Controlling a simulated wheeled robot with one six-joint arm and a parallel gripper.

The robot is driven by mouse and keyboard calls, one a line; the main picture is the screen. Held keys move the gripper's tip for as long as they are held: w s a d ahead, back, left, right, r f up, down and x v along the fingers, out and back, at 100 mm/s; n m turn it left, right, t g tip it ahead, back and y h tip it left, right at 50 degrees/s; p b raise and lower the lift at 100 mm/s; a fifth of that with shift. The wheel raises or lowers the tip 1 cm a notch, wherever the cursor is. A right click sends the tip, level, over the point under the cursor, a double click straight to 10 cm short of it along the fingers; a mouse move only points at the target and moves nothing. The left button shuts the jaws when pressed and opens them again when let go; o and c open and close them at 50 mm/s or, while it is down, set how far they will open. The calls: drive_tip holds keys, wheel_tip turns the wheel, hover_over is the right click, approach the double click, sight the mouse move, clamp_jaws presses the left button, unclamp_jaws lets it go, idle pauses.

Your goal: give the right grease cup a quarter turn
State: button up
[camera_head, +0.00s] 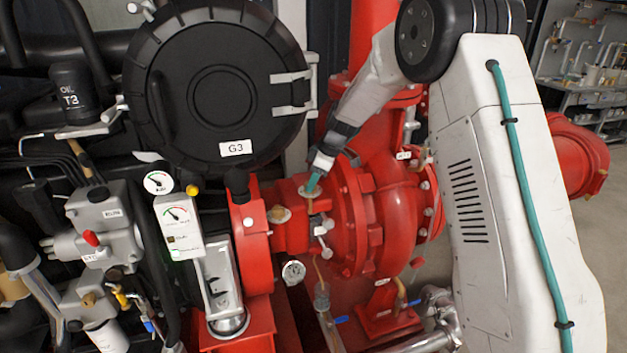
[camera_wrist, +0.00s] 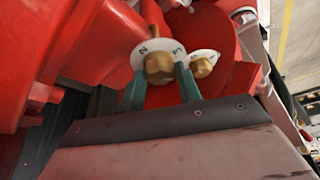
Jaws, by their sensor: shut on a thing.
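The right grease cup is a brass hex cap (camera_wrist: 159,67) on a white numbered disc; the digits 2 and 3 show in the wrist view. My gripper (camera_wrist: 160,76) has its two teal fingers on either side of this cap and is shut on it. In the head view my gripper (camera_head: 313,182) reaches down from the upper right onto the red pump housing and hides most of this cup.
The red pump casing (camera_head: 395,200) stands close to the right of my gripper. A black round cover labelled G3 (camera_head: 218,85) is at the upper left. Gauges (camera_head: 176,214) and a small valve (camera_head: 322,226) are near. A shelf (camera_head: 590,90) stands far right.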

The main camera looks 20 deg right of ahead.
drive_tip(key=shift+m, duration=0.4)
drive_tip(key=m, duration=0.1)
drive_tip(key=m+t, duration=0.1)
drive_tip(key=shift+s+a+m+h, duration=0.15)
drive_tip(key=shift+m+h, duration=0.25)
drive_tip(key=shift+s+a+m+t+h, duration=0.1)
drive_tip(key=shift+m+t+h, duration=0.45)
drive_tip(key=shift+m, duration=1.25)
drive_tip(key=o, duration=1)
drive_tip(key=v, duration=0.7)
drive_tip(key=shift+r, duration=0.4)
